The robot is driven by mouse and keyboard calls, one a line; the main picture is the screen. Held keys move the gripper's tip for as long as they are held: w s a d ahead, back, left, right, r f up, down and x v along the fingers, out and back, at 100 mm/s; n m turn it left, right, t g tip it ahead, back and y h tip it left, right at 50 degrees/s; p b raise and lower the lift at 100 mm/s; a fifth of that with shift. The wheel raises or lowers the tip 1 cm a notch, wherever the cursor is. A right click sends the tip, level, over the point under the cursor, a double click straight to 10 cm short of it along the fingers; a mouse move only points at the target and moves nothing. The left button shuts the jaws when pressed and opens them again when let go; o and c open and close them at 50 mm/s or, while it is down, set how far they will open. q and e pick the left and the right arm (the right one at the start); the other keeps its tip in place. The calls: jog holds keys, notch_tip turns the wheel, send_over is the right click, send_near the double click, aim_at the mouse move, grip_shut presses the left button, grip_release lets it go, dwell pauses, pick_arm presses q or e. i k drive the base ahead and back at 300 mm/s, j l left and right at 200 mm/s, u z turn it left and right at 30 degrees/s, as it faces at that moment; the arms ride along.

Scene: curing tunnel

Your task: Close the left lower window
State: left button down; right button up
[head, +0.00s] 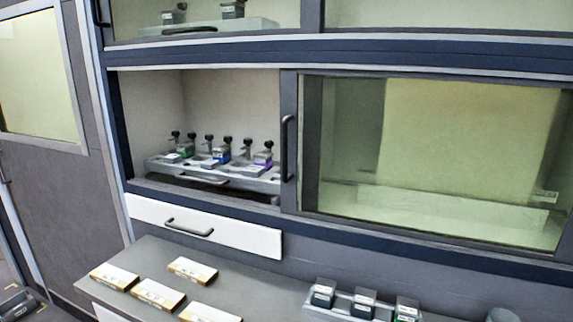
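The lower window opening on the left stands open, with its inside showing. A dark-framed sliding glass pane (291,185) with a vertical black bar handle (286,148) on its left edge stands to the right of this opening. I cannot tell whether one pane or two overlapping panes cover the right side. Inside the opening, a grey tray (215,179) with a front handle holds several small devices with black knobs and coloured labels. Neither of my grippers is in view.
A white drawer front (203,226) with a dark handle lies below the opening. A grey counter (245,272) carries several cream-and-brown boxes (192,269) and a rack (345,301) of dark-topped blocks. An upper window row (445,15) is above, and a door (55,150) is left.

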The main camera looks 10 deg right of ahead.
aim_at(563, 253)
jog(key=k+z, duration=0.2)
jog(key=z, duration=1)
